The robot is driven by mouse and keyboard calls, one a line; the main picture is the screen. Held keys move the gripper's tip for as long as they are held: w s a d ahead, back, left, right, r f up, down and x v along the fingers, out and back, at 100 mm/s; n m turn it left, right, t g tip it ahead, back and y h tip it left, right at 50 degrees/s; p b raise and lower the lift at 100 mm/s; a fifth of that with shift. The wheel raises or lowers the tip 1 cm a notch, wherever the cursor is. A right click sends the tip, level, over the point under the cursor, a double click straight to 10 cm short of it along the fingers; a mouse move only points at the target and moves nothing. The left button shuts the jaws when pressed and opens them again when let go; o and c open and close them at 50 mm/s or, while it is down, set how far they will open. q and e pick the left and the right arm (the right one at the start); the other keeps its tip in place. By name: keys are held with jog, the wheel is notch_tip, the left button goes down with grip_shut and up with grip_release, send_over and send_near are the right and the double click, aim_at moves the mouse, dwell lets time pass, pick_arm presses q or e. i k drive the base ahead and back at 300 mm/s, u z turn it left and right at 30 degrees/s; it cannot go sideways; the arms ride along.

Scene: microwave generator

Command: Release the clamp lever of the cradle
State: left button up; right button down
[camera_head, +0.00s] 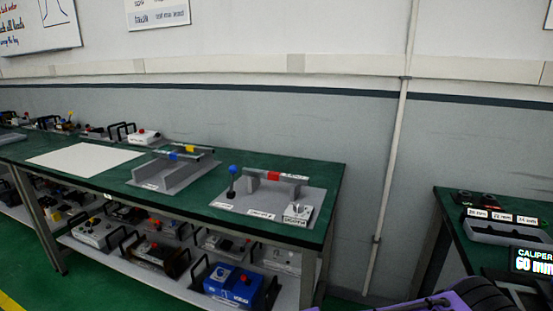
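The grey cradle (254,183) stands on a light grey base plate (232,201) near the right end of the green bench. A bar with a red part (274,176) and pale ends lies across its top. At the plate's left side a lever with a blue ball knob (233,169) stands about upright on a dark stem. I take it for the clamp lever; its small labels are unreadable. A small light grey block (297,213) sits at the plate's front right corner. Neither gripper's fingers are in view, and nothing touches the cradle.
The shelf below holds several devices, including a blue box (232,284). A right-hand bench carries a caliper display (533,261). A gap separates the benches.

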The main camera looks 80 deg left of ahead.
aim_at(233, 169)
jog(key=u, duration=2.7)
